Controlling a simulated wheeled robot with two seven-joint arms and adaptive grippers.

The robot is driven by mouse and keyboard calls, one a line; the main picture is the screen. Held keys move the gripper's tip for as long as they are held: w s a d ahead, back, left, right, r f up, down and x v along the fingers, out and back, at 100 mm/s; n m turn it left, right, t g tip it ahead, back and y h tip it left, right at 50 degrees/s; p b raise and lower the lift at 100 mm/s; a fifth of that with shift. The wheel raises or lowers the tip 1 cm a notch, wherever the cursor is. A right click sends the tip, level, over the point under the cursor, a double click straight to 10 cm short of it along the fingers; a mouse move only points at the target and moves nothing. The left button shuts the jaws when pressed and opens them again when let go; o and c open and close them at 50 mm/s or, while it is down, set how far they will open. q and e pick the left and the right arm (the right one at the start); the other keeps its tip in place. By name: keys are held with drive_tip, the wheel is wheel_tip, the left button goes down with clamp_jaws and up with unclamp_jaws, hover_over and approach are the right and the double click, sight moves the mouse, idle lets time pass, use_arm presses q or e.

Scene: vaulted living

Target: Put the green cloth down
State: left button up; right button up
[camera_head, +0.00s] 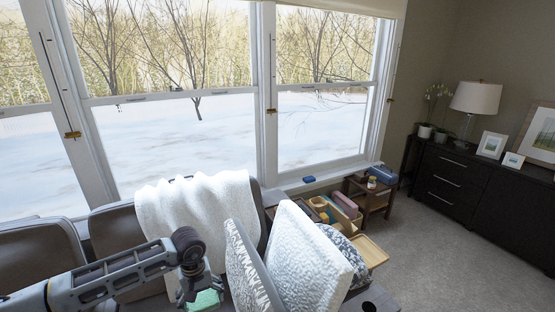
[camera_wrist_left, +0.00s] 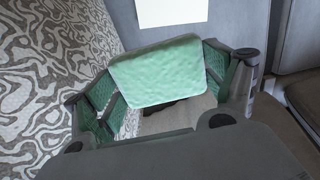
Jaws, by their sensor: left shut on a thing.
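The green cloth (camera_wrist_left: 158,74) is a pale green, folded-looking block with a textured face. In the left wrist view it sits between the two fingers of my left gripper (camera_wrist_left: 163,88), which is shut on it. In the head view my left gripper (camera_head: 195,287) points down over the sofa at the bottom. The green cloth (camera_head: 207,301) shows under it, partly cut off by the lower edge. I cannot tell whether the cloth touches the seat. My right gripper is not in view.
A patterned cushion (camera_head: 247,264) and a white cushion (camera_head: 307,252) stand right of my left gripper. A white throw (camera_head: 196,209) hangs over the sofa back. Wooden organizers, a small side table (camera_head: 374,198) and a dark dresser (camera_head: 465,180) are farther right. Carpet (camera_head: 440,250) is clear.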

sight(204, 305)
use_arm(q)
drive_tip(key=r+m+p, duration=0.1)
drive_tip(key=s+r+m+p, duration=0.1)
drive_tip(key=r, duration=0.1)
drive_tip(key=r+m+p, duration=0.1)
drive_tip(key=r+m, duration=0.1)
drive_tip(key=shift+s+d+p, duration=0.15)
drive_tip(key=shift+d+p, duration=0.2)
drive_tip(key=shift+p, duration=0.05)
drive_tip(key=shift+s+d+r+m+p, duration=0.15)
drive_tip(key=shift+r+m+p, duration=0.2)
drive_tip(key=shift+m, duration=0.25)
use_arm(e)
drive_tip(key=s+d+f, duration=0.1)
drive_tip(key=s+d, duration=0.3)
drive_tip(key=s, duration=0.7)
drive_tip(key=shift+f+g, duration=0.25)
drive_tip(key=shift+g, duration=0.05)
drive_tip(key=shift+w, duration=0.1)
use_arm(q)
drive_tip(key=s+f, duration=0.4)
drive_tip(key=f, duration=1.1)
drive_tip(key=shift+r, duration=0.15)
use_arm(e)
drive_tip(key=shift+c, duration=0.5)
